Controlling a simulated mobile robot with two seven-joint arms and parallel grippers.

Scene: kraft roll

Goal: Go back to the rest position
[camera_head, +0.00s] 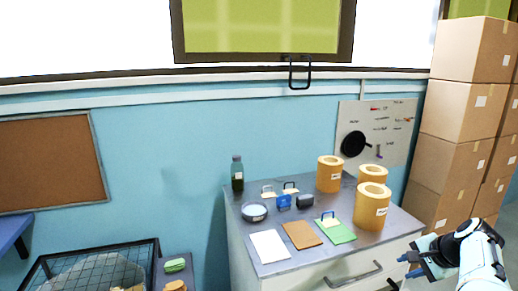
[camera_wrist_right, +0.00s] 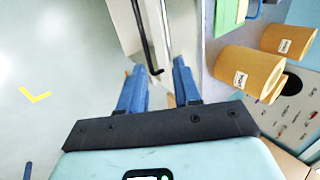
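My right gripper (camera_head: 409,265) is at the lower right of the head view, in front of the cabinet's right front side. Its two blue fingers are apart with nothing held between them; it also shows in the right wrist view (camera_wrist_right: 156,72). A drawer handle (camera_wrist_right: 148,38) lies beyond the fingertips in that view. Kraft-coloured rolls stand on the grey cabinet top: one at the back (camera_head: 329,176), one at the front right (camera_head: 371,208) and one partly hidden behind it (camera_head: 372,172). My left gripper is not in view.
The cabinet (camera_head: 295,280) top also holds a dark bottle (camera_head: 237,175), a bowl (camera_head: 254,212), white, brown and green sheets (camera_head: 338,232) and small handled items. Stacked cardboard boxes (camera_head: 455,105) stand at right. A wire basket (camera_head: 90,270) is at lower left. Floor (camera_wrist_right: 60,60) beside the gripper looks clear.

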